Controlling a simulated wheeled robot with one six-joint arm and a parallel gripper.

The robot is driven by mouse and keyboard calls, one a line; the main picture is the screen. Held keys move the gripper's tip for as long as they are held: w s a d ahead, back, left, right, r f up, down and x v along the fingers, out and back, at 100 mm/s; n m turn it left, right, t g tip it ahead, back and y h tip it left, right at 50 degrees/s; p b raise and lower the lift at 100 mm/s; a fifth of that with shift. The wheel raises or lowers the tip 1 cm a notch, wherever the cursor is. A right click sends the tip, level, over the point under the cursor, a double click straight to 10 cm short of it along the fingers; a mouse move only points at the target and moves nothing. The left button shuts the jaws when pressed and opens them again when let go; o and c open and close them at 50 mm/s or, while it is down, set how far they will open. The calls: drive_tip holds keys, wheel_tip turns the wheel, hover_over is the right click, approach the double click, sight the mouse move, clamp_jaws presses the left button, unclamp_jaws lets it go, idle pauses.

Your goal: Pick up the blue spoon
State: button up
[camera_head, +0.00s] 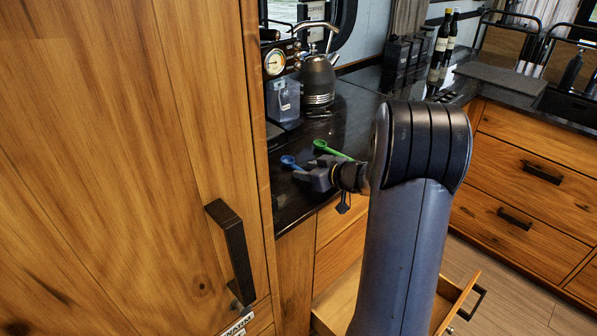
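The blue spoon (289,161) lies on the dark counter, near the front edge and close to the tall wooden cabinet. Its round end shows to the left of my gripper. The rest of it runs toward the gripper and is partly hidden behind it. My gripper (313,178) is over the front part of the counter, right at the blue spoon in the picture. The fingers are small and dark, so I cannot tell whether they are open, shut or touching the spoon. A green spoon (323,146) lies just behind, partly hidden by my arm.
A kettle (318,82) and a clear container (284,100) stand further back. A tall wooden cabinet (150,170) with a black handle borders the counter on the left. An open drawer (338,300) juts out below. Dark bottles (441,42) stand at the back.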

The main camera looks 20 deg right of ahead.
drive_tip(key=shift+w+a+f, duration=0.2)
drive_tip(key=shift+w+a, duration=0.1)
drive_tip(key=shift+w, duration=0.25)
drive_tip(key=shift+c, duration=0.3)
clamp_jaws()
